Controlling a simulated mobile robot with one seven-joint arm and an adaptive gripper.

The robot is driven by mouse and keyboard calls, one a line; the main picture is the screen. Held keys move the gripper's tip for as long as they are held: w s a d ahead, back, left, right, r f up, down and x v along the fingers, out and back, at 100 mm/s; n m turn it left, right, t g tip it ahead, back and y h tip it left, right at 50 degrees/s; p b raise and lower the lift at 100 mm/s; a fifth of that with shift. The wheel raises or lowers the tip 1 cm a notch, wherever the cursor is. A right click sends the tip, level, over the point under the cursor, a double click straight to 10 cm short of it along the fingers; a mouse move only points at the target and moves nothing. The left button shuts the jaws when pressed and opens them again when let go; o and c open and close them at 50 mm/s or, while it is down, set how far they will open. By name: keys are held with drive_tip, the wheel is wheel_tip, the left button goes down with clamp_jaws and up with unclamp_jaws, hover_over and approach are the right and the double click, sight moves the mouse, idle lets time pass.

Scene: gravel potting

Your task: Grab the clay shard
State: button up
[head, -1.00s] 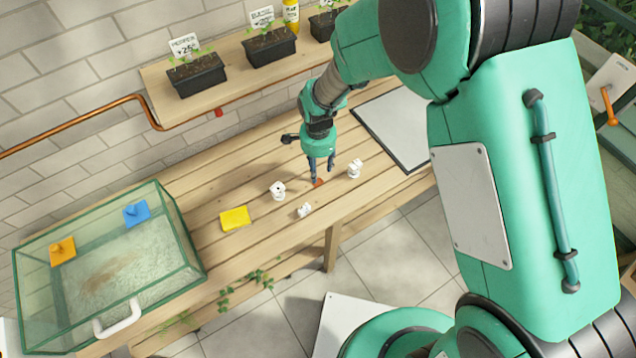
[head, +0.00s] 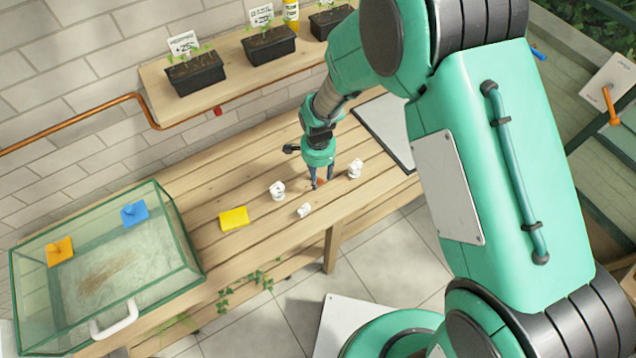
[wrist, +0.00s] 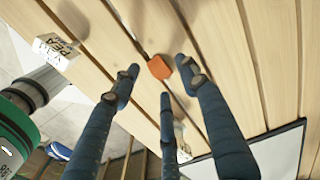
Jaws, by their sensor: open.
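The clay shard (head: 320,182) is a small orange-brown piece lying on the slatted wooden bench (head: 190,190). In the head view it is partly hidden by my fingers. In the wrist view the shard (wrist: 159,67) shows clearly between the tips of my spread blue-grey fingers. My gripper (head: 321,184) is open and points down over the shard. In the wrist view my gripper (wrist: 160,80) holds nothing, and one fingertip appears very close to the shard's right side. I cannot tell if it touches.
Small white labelled items (head: 277,190), (head: 355,169) and (head: 304,210) stand or lie near my gripper. A yellow block (head: 234,218) lies further left. A glass-walled gravel tank (head: 187,235) is at the left end. A grey-white board (head: 385,122) lies behind right.

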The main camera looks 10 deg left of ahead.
sight(318, 182)
drive_tip(key=shift+f, duration=1.15)
drive_tip(key=c, duration=0.7)
